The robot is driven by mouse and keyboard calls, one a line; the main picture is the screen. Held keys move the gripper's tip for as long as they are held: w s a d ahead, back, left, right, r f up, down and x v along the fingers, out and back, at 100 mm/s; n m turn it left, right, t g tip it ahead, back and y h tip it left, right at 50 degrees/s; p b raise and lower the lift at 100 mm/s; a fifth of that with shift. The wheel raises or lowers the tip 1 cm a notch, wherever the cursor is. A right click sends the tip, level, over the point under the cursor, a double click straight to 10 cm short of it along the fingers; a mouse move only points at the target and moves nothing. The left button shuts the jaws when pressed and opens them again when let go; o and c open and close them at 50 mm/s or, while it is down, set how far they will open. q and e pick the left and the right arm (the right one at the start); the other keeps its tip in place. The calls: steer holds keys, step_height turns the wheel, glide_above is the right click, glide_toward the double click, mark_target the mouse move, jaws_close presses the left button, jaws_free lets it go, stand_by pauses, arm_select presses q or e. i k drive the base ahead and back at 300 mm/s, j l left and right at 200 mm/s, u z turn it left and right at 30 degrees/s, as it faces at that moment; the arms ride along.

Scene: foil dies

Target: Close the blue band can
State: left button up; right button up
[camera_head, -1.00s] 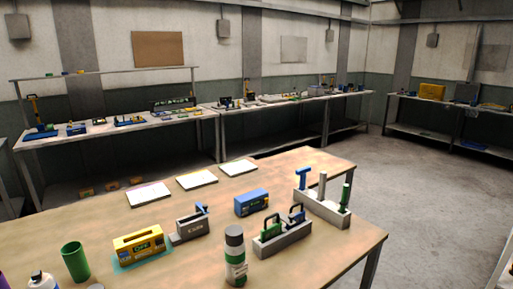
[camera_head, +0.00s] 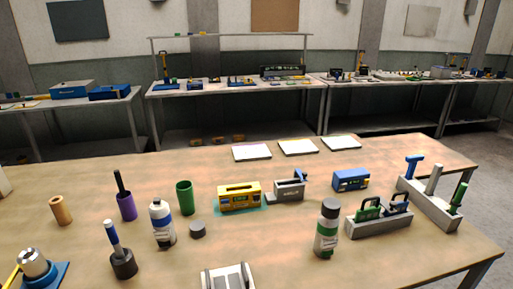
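The blue band can (camera_head: 162,226) is a white can with a blue band, standing upright on the wooden table left of centre. Its top looks narrow and greyish; I cannot tell how it is closed. A small dark grey round cap-like piece (camera_head: 197,231) lies on the table just to its right, apart from it. A similar can with a green band (camera_head: 326,232) and a grey top stands upright further right. Neither of my grippers is in view.
Close around the can are a green cup (camera_head: 185,198), a purple cup (camera_head: 127,207) and a dark holder with a blue-handled tool (camera_head: 122,264). A yellow box (camera_head: 239,197) is behind right. A pale grey piece (camera_head: 229,278) is cut off at the bottom edge.

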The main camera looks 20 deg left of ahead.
mark_target(161, 217)
steer(key=u, duration=1.45)
